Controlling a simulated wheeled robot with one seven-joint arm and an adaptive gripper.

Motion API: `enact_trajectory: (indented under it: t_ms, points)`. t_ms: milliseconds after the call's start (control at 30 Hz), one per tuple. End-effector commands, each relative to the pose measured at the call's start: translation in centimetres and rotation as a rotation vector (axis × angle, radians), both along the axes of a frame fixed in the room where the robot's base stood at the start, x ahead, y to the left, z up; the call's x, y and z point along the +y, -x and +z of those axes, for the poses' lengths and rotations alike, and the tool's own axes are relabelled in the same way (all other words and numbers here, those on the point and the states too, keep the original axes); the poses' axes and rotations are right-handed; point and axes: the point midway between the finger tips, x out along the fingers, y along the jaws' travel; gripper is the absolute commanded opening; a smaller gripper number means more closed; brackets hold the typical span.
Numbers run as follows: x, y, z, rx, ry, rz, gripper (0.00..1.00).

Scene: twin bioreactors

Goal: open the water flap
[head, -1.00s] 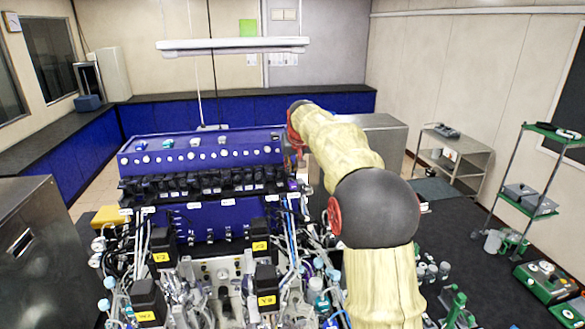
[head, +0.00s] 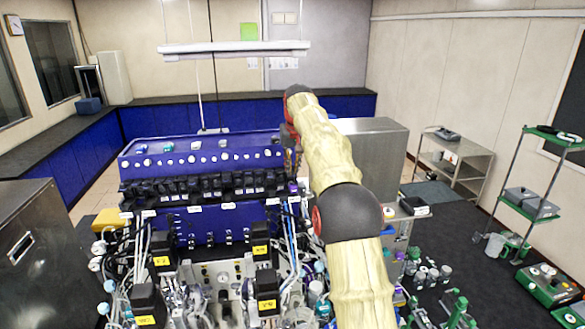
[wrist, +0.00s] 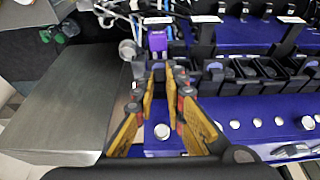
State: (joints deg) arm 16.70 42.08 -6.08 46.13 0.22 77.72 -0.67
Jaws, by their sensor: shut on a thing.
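A row of black flaps (head: 205,188) runs along the blue twin-bioreactor console, and several stand up in the wrist view (wrist: 245,70). I cannot read which one is the water flap. My gripper (wrist: 162,76) is at the end of this row, at the console's right end in the head view. Its fingers are close together on a small dark part that looks like the end flap; the fingers hide most of it. In the head view my gripper (head: 294,160) is small and partly hidden by my arm. A purple block (wrist: 157,40) is just beyond the fingertips.
Blue console top with white round knobs (wrist: 162,131) lies under the fingers. A grey metal cabinet (wrist: 65,100) stands beside the console. Tubes, cables and black boxes (head: 265,285) crowd the console's front. Open floor (head: 470,235) lies to the right.

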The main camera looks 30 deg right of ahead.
Motion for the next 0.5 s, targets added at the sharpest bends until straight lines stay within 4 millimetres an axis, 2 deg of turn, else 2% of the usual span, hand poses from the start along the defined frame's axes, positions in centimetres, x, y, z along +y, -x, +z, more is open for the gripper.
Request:
enact_trajectory:
  t_ms: [167, 200, 500]
  points:
    - [-0.01, -0.07, 0.14, -0.004, 0.001, 0.000, 0.00]
    - [-0.01, -0.07, 0.14, -0.005, 0.001, 0.000, 0.13]
    - [0.00, -0.02, 0.03, -0.002, 0.001, 0.000, 0.30]
